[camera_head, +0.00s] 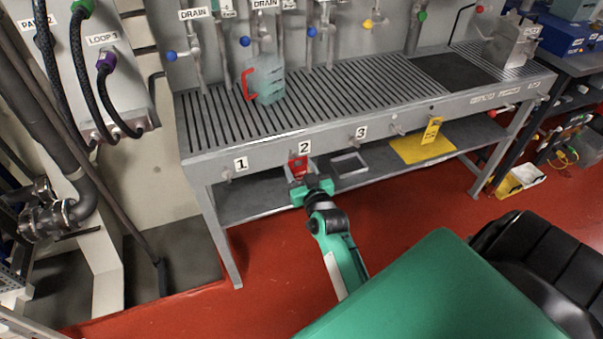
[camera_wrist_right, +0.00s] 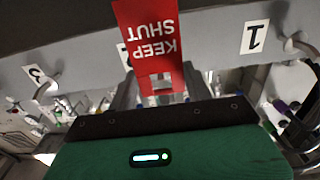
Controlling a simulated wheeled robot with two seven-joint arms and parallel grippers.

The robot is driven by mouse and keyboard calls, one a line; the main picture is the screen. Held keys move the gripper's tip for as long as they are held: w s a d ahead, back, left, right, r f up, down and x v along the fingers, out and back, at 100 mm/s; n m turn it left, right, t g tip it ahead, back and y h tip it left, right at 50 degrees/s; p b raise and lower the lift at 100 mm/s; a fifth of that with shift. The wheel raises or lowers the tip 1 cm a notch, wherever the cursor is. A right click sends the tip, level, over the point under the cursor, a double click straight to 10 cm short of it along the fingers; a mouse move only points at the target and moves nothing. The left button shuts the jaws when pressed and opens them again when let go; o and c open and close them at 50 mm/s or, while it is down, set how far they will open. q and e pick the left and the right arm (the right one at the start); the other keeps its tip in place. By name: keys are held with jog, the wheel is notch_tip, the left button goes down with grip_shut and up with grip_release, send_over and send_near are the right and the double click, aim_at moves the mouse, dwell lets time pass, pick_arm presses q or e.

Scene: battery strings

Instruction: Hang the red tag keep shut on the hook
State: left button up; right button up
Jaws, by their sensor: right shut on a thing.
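The red KEEP SHUT tag (camera_head: 299,168) is at the bench's front rail, just below the label 2 (camera_head: 304,147). In the right wrist view the tag (camera_wrist_right: 150,38) appears upside down and covers most of that label. My right gripper (camera_head: 299,184) is shut on the tag's lower end; its fingers (camera_wrist_right: 161,92) show at the tag's end in the wrist view. The hook by label 2 is hidden behind the tag, and I cannot tell whether the tag touches it. Hooks show by label 1 (camera_head: 227,176) and label 3 (camera_head: 353,142). My left gripper is out of view.
The slatted steel bench (camera_head: 330,105) has a lower shelf. A yellow tag (camera_head: 431,131) hangs at the rail further right, above a yellow sheet (camera_head: 421,149). A translucent jug with a red handle (camera_head: 265,80) stands on the bench. Red floor (camera_head: 270,270) lies clear in front.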

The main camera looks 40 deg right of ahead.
jog(key=shift+w+d, duration=0.15)
jog(key=shift+w, duration=0.4)
jog(key=shift+w+f+b, duration=0.2)
jog(key=shift+w+b, duration=0.15)
jog(key=shift+w+d+f, duration=0.15)
jog(key=shift+w, duration=0.2)
jog(key=shift+w+f, duration=0.1)
jog(key=shift+f, duration=0.1)
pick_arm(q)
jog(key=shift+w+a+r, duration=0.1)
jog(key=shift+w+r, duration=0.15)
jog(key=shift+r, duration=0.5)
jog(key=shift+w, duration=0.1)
